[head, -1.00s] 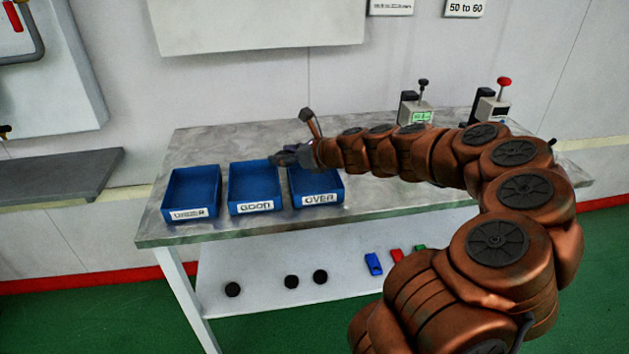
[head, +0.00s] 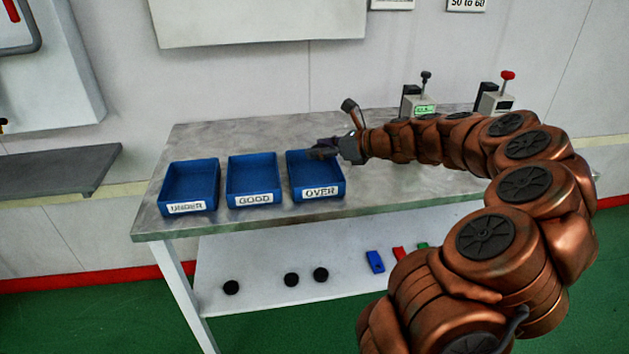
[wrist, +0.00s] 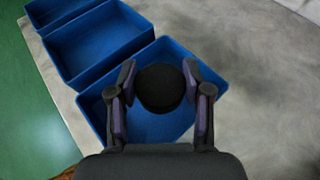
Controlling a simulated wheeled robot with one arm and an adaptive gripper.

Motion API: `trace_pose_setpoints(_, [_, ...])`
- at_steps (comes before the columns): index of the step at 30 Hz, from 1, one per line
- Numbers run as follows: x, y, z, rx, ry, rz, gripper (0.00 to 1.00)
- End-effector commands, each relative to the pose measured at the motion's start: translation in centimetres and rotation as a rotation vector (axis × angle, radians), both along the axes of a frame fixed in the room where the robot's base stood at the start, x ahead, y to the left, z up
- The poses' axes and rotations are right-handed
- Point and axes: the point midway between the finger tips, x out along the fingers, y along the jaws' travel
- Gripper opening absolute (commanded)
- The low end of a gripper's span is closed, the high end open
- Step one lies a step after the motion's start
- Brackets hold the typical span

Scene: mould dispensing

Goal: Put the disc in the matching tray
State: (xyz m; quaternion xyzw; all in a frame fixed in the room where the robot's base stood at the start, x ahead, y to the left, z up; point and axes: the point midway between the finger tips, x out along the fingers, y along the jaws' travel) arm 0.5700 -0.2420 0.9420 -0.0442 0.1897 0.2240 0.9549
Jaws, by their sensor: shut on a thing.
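My gripper (wrist: 160,90) is shut on a black disc (wrist: 160,88), which sits between the two fingers in the wrist view. In the head view my gripper (head: 325,149) is over the back part of the blue tray labelled OVER (head: 320,192), and the disc cannot be made out there. In the wrist view the disc is above a blue tray (wrist: 198,68), with the tray's floor and walls around it. The blue tray labelled GOOD (head: 254,199) is in the middle and the one labelled UNDER (head: 187,207) is at the left. All three trays look empty.
The trays stand on a metal table (head: 245,137). Two small devices, one with a green display (head: 424,106) and one with a red knob (head: 496,100), stand at the back right. The lower shelf (head: 258,266) holds several black discs and coloured blocks.

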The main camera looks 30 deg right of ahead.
Motion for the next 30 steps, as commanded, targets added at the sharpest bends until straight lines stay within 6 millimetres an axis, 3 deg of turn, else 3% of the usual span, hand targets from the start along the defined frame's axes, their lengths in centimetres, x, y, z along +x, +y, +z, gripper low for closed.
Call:
trace_pose_setpoints(1, [0.0,0.0,-1.1,0.0,0.0,0.0,0.15])
trace_pose_setpoints(6, [0.0,0.0,-2.5,-0.001,0.0,0.0,0.15])
trace_pose_setpoints(17, [0.0,0.0,-2.7,0.0,0.001,0.0,0.15])
trace_pose_setpoints(18, [0.0,0.0,-2.7,0.0,0.001,0.0,0.51])
trace_pose_setpoints(26, [0.0,0.0,-2.7,0.0,0.0,0.0,0.79])
trace_pose_setpoints(30, [0.0,0.0,-2.7,0.0,0.0,0.0,0.79])
